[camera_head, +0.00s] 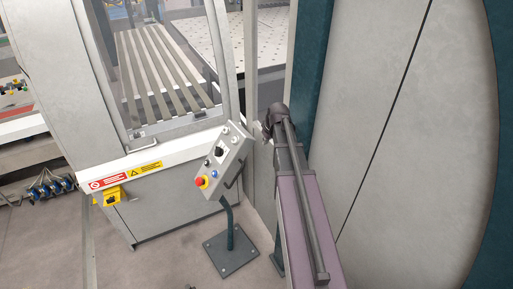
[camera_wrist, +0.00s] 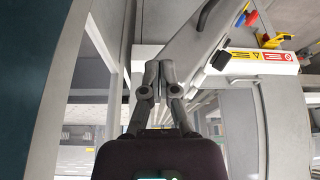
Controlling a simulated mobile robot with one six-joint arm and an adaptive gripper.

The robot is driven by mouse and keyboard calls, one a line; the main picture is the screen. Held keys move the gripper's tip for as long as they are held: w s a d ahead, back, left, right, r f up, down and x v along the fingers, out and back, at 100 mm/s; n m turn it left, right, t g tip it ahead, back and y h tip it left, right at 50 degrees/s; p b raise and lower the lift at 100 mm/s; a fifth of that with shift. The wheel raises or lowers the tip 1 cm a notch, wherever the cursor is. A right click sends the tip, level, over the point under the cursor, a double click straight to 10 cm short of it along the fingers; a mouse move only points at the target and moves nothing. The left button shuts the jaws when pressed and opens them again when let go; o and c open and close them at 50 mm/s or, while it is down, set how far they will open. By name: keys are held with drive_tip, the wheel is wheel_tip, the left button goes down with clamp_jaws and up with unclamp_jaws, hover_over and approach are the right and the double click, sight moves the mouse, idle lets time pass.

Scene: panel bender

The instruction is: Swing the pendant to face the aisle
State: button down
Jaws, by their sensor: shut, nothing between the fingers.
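The pendant (camera_head: 222,160) is a tilted grey control box with a red emergency button, a blue button and several other controls. It stands on a bent teal post with a square floor plate. A dark handle (camera_head: 235,172) runs along its right side. In the wrist view the pendant (camera_wrist: 195,45) fills the upper middle, and its handle (camera_wrist: 207,14) shows at the top edge. My gripper (camera_wrist: 158,70) is shut and empty, its tips close to the pendant's edge in the picture; contact cannot be told. In the head view my gripper (camera_head: 267,128) is just right of the box, mostly hidden.
The machine's grey cabinet (camera_head: 170,205), with red and yellow labels and a yellow switch (camera_head: 108,197), stands behind left. A large grey panel (camera_head: 400,140) with teal edges stands close on the right. Floor is open at the front left.

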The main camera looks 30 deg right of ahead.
drive_tip(key=shift+w+a+f, duration=0.1)
drive_tip(key=shift+f, duration=0.15)
drive_tip(key=w+a+f+b, duration=0.1)
drive_tip(key=w+f+b, duration=0.6)
drive_tip(key=f+b, duration=0.1)
drive_tip(key=shift+w+f+b, duration=0.3)
drive_tip(key=shift+f+b, duration=0.1)
drive_tip(key=shift+b, duration=0.2)
idle(0.6)
